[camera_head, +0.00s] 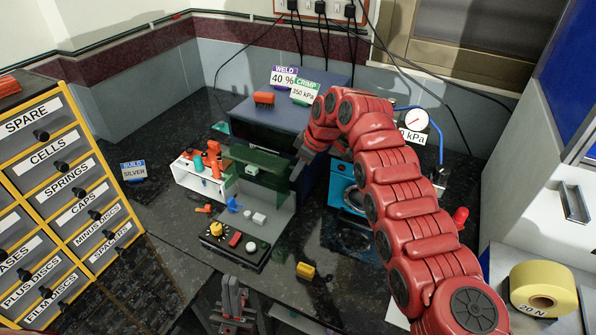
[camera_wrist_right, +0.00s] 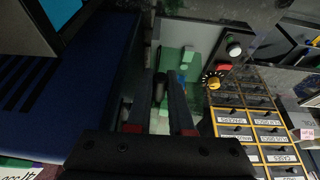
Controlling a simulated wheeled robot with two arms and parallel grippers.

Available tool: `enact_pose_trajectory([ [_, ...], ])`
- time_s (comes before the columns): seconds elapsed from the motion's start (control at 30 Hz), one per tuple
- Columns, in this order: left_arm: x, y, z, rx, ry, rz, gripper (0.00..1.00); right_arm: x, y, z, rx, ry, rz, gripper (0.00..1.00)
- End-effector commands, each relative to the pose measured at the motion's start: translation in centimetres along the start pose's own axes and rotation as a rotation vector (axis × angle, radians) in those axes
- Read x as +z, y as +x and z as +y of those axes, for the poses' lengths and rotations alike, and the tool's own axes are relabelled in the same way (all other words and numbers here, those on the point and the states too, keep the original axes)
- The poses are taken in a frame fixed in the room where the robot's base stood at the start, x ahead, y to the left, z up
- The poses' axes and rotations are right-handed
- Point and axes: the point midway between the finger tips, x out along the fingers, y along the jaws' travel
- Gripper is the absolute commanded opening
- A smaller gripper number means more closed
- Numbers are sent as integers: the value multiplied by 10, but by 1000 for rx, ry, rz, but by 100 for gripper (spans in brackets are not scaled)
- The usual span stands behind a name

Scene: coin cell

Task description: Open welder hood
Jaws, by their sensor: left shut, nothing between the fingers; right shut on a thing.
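The welder (camera_head: 290,115) is a dark blue-grey box with a "WELD 40 %" tag on top. Its hood (camera_head: 258,158) is a green see-through panel over the bright work bay; the panel also shows in the right wrist view (camera_wrist_right: 176,62). My right gripper (camera_head: 297,171) reaches down to the hood's right side. In the right wrist view its fingers (camera_wrist_right: 170,100) are shut on a dark knob-like handle (camera_wrist_right: 160,86), which they partly hide. My left gripper (camera_head: 233,298) is shut and empty at the bottom of the head view, in front of the welder's control panel.
The control panel (camera_head: 234,243) with knobs stands before the bay. A white rack with red tools (camera_head: 202,175) is to the left, the labelled drawer cabinet (camera_head: 62,170) farther left. A blue crimper (camera_head: 342,182) with a gauge (camera_head: 416,120) is close right, behind my right arm.

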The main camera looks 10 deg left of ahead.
Motion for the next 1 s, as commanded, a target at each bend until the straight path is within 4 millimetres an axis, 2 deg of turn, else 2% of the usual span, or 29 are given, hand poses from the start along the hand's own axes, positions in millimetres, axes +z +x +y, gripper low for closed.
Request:
enact_pose_trajectory([
  [0.2, 0, 0, 0, 0, 0, 0, 0, 1, 1, 0, -1, 2, -3, 0],
  [0.23, 0, 0, 0, 0, 0, 0, 0, 1, 1, 0, -1, 2, -3, 23],
  [0.37, 0, 0, 0, 0, 0, 0, 0, 1, 1, 0, -1, 1, -2, 46],
  [0.4, 0, 0, 0, 0, 0, 0, 0, 1, 1, 0, -1, 1, -2, 49],
  [0.77, 0, -2, 0, 0, 0, 0, 0, 0, -5, 0, 1, 0, 1, 49],
  [0.87, 1, -6, 0, 0, 0, 0, 0, 0, -19, 1, 3, -1, 2, 49],
  [1.0, 2, -13, 1, 0, 0, 0, 0, 0, -52, 2, 6, -1, 2, 49],
])
